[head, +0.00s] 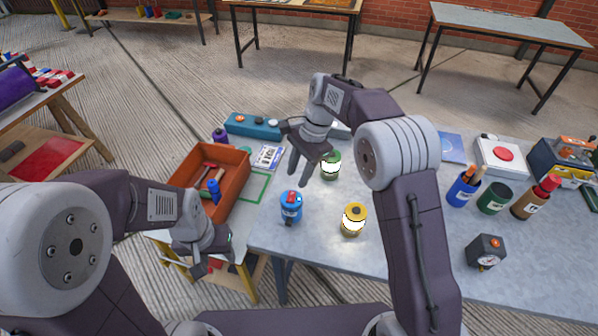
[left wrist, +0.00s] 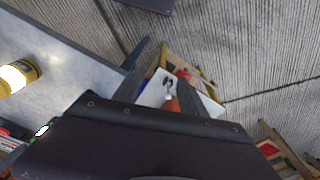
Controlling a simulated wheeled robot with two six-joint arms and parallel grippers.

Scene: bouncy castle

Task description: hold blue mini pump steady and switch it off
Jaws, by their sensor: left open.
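The blue mini pump (head: 291,210) stands upright near the left end of the grey table, with a red part on its top. My right gripper (head: 301,170) hangs above and behind it, pointing down, with a gap between its fingers and nothing in them. My left gripper (head: 213,268) is open and empty, low and to the left of the pump, beside the table's left end. In the left wrist view the left fingers (left wrist: 163,75) are apart, and the blue pump cannot be made out.
A yellow lit canister (head: 354,220) stands right of the pump, and a green lit one (head: 331,166) behind it. An orange tray (head: 232,167) with tools lies to the left. Cups, a red-button box (head: 502,155) and a gauge (head: 486,252) stand at the right.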

